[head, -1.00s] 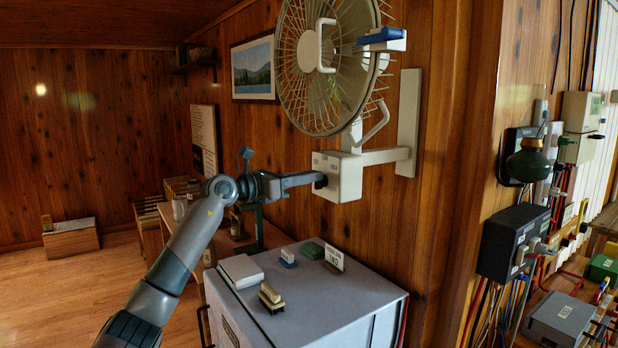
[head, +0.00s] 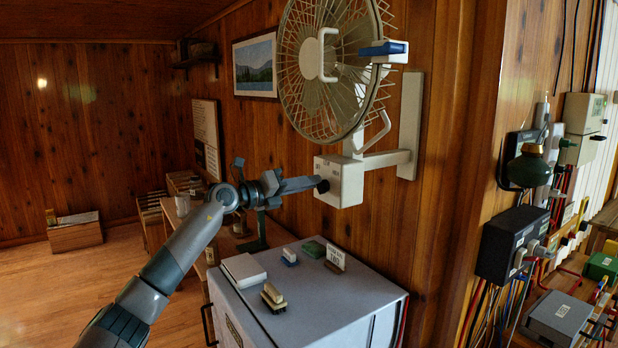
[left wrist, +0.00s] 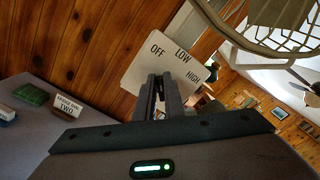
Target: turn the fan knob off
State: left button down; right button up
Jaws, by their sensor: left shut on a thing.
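The fan (head: 330,65) is mounted on the wooden wall, with a white control box (head: 345,180) below its cage. The dark fan knob (head: 322,186) is on the box's left face. My left gripper (head: 318,184) is at that face, with its fingers shut on the knob. In the left wrist view the box face (left wrist: 140,73) reads OFF, LOW and HIGH, and the gripper fingers (left wrist: 160,85) reach it below the lettering. The knob is hidden behind the fingers there, so its setting cannot be read. My right gripper is not in view.
A grey-topped cabinet (head: 350,288) stands below the fan, with a white box (head: 243,269), a brush (head: 273,297), a blue-and-white item (head: 289,256), a green block (head: 313,248) and a small sign (head: 335,257) on top. Electrical boxes (head: 512,243) hang at the right.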

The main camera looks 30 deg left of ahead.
pick_arm(q)
jog(key=shift+a+n+p, duration=0.1)
jog(key=shift+n+p, duration=0.25)
jog(key=shift+n, duration=0.25)
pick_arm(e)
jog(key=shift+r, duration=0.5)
pick_arm(q)
jog(key=c, duration=1.8)
grip_release()
jog(key=shift+f, duration=0.1)
jog(key=shift+c, duration=0.2)
